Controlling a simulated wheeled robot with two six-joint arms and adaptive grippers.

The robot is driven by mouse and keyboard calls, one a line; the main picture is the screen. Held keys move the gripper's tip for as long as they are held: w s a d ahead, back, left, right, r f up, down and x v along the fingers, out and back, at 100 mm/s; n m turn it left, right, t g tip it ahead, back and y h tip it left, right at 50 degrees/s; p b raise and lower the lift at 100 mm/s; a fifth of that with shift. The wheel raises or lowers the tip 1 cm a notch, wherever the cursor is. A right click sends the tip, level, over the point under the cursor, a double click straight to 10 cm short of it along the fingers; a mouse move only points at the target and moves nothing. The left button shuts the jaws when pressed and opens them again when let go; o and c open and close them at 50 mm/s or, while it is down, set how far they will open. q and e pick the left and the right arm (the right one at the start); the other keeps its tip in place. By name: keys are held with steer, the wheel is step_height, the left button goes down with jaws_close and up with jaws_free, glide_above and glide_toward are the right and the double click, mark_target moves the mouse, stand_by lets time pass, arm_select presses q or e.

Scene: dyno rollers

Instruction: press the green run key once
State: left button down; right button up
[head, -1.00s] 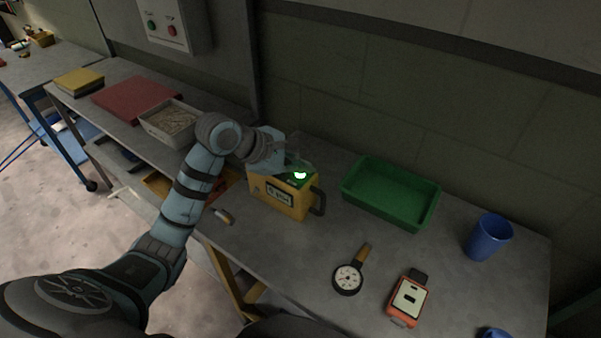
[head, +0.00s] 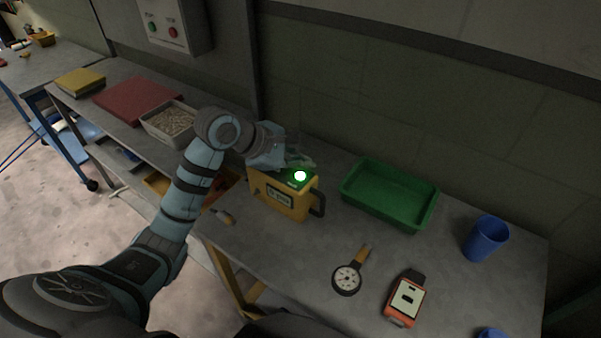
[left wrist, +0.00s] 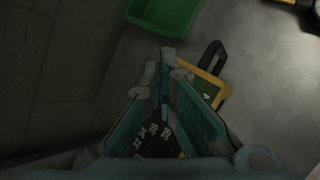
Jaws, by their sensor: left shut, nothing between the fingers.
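A yellow box-shaped unit (head: 286,203) with a dark side handle stands on the bench. A bright round spot with a green glow (head: 300,176) shows on its top; I take this for the green run key. My left gripper (head: 308,162) is shut and empty, just behind and above the unit's top; I cannot tell whether it touches. In the left wrist view, my shut fingers (left wrist: 166,58) hide part of the unit. A green panel with a white mark (left wrist: 206,96) shows to their right, and a dark scale with white numbers (left wrist: 152,137) behind them. My right gripper is not in view.
A green tray (head: 390,196) stands right of the unit, with a blue cup (head: 485,239) beyond. A gauge (head: 347,278) and an orange meter (head: 405,299) lie in front. A wall box (head: 170,20) has green and red buttons. Bench between unit and gauge is clear.

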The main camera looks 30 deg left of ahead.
mark_target(301, 177)
arm_select(q)
steer(key=shift+r+p, duration=1.5)
steer(key=shift+r, duration=0.9)
steer(key=shift+f, duration=0.1)
